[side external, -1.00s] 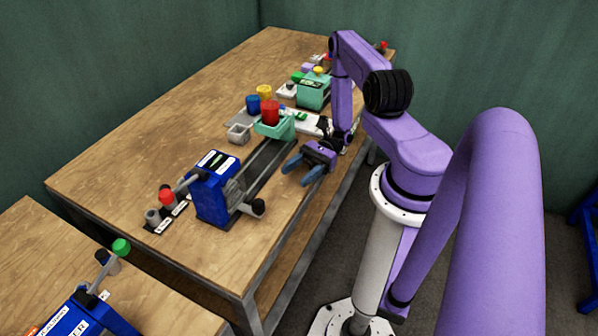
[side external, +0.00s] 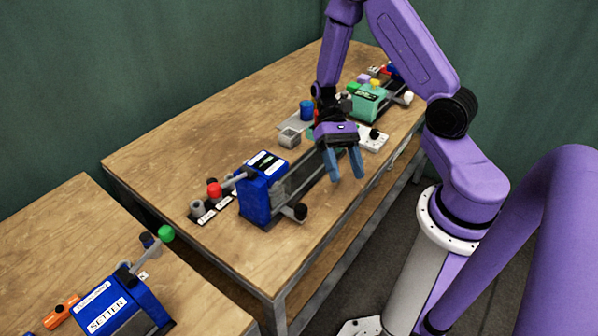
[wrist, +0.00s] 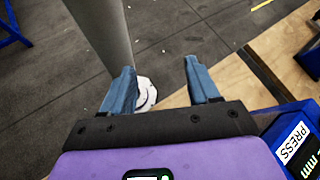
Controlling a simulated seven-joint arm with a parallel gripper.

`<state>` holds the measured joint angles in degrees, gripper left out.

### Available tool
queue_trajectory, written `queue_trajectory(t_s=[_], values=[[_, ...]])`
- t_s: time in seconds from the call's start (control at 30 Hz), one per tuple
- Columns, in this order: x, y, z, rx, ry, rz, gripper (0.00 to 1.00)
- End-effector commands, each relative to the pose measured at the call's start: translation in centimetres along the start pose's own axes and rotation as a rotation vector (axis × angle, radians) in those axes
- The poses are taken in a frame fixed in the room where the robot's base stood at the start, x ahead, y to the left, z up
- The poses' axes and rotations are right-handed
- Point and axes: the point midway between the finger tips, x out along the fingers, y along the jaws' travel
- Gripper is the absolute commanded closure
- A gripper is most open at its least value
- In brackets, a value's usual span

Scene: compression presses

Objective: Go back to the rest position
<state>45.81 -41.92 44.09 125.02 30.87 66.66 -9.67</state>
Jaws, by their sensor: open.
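My gripper (side external: 346,178) has a purple body and two blue fingers. It is open, with the fingers apart and nothing between them. In the side view it hangs over the front edge of the table, right of the blue press (side external: 262,188), and hides part of what stands behind it. In the wrist view my gripper (wrist: 158,82) points at the dark floor and the table edge, and the blue press (wrist: 296,145) shows at the lower right.
The wooden table (side external: 190,150) holds a teal machine (side external: 368,103), a grey open box (side external: 289,138), a blue cup (side external: 306,110) and a white control box (side external: 373,139). A second table (side external: 60,225) carries a blue machine labelled SETTER (side external: 112,308). The left part of the main table is clear.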

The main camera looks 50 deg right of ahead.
Motion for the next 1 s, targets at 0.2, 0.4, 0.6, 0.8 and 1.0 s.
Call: queue_trajectory(t_s=[0.2, 0.4, 0.6, 0.8, 1.0], values=[[0.4, -1.7, 3.9, -0.260, 0.135, 0.309, 0.39], [1.0, -2.8, 7.3, -0.523, 0.262, 0.546, 0.39], [1.7, -3.5, 10.7, -0.813, 0.390, 0.732, 0.39], [2.4, -4.0, 13.9, -1.112, 0.508, 0.855, 0.39], [2.9, -4.2, 15.9, -1.308, 0.577, 0.903, 0.39]])
